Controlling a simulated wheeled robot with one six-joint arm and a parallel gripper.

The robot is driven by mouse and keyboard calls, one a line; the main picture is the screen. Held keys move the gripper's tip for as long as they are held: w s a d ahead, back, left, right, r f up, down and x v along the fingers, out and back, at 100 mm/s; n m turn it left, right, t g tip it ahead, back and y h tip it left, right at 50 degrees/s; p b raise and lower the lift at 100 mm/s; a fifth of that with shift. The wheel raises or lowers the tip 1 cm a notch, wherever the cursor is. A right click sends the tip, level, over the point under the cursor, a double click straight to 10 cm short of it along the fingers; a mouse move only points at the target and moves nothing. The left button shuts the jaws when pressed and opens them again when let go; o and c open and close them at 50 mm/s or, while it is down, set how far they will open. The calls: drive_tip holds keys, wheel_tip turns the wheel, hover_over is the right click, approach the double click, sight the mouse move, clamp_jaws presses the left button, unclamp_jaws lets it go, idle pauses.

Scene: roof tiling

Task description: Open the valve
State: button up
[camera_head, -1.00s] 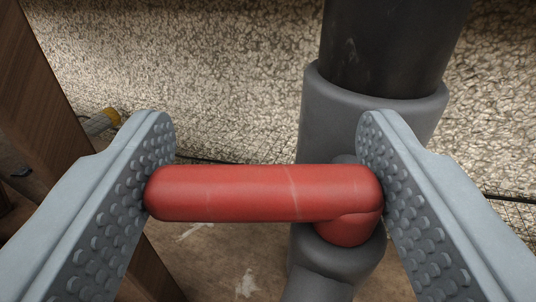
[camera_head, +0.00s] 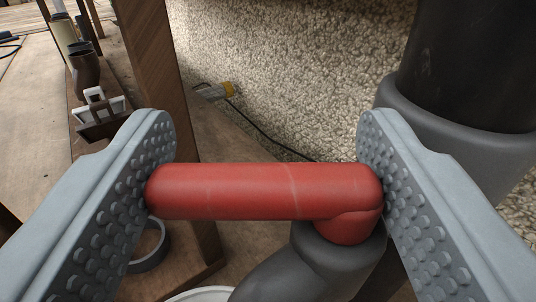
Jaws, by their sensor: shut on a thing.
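The valve's red handle (camera_head: 250,192) lies level across the middle of the view. Its right end bends down onto a grey valve body (camera_head: 320,265). My gripper (camera_head: 265,190) is shut on the handle, with one studded finger against each end. The valve body joins a thick dark pipe (camera_head: 470,60) with a grey collar (camera_head: 440,140) at the right. My right finger hides part of that joint.
A wooden post (camera_head: 155,75) stands behind my left finger. A rough pebbled wall (camera_head: 285,60) is behind the pipe. A grey ring (camera_head: 150,245) is on the floor below.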

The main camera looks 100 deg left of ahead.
sight(260, 172)
drive_tip(key=shift+s, duration=0.1)
drive_tip(key=o, duration=1)
drive_tip(key=shift+c, duration=0.2)
drive_tip(key=shift+r, duration=0.1)
wheel_tip(260, 172, up, 10)
drive_tip(key=shift+f, duration=0.15)
